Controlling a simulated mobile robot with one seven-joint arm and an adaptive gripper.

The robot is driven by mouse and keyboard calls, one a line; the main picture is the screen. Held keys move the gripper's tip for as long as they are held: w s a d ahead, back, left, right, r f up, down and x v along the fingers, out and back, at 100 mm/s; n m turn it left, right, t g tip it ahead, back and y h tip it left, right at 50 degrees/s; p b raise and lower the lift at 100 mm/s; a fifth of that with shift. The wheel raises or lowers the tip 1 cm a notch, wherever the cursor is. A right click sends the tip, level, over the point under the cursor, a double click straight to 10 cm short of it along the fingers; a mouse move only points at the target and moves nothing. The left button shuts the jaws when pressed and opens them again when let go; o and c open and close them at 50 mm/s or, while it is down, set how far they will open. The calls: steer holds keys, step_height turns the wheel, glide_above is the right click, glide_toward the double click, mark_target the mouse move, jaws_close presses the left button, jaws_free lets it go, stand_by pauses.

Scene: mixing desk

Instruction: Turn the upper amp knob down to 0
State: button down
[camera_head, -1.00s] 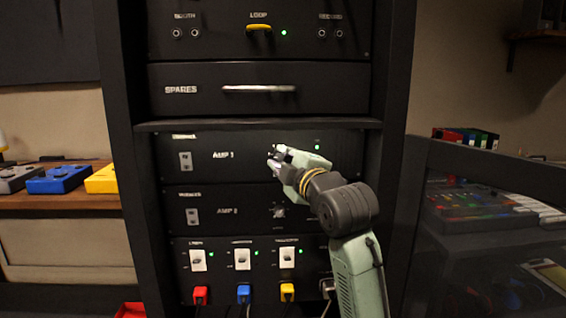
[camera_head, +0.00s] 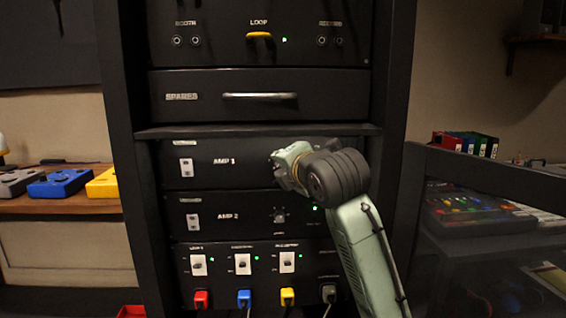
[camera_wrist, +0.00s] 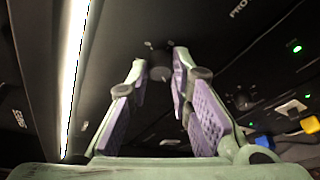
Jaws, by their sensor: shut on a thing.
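The upper amp, AMP 1 (camera_head: 224,161), is a black panel under the SPARES drawer. Its dark round knob (camera_wrist: 159,70) sits between my fingertips in the wrist view; in the head view it is hidden behind my gripper (camera_head: 277,162). My gripper, also in the wrist view (camera_wrist: 160,62), has pale green fingers with purple pads. It is shut on the knob, one fingertip on each side. The knob's pointer and scale are too dark and small to read.
AMP 2 (camera_head: 228,216) lies just below, with its own knob (camera_head: 279,215). Below that are several white switches and coloured plugs. The SPARES drawer handle (camera_head: 260,96) and a shelf edge (camera_head: 255,130) are above. A dark cabinet (camera_head: 480,165) stands at the right.

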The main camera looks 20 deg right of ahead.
steer(key=shift+n, duration=0.3)
stand_by(0.4)
steer(key=c, duration=1.4)
jaws_free()
steer(key=shift+c, duration=0.2)
steer(key=s+r, duration=0.2)
steer(key=s, duration=0.9)
steer(key=shift+s+a+r, duration=0.25)
steer(key=shift+s+r, duration=0.05)
steer(key=shift+s, duration=0.05)
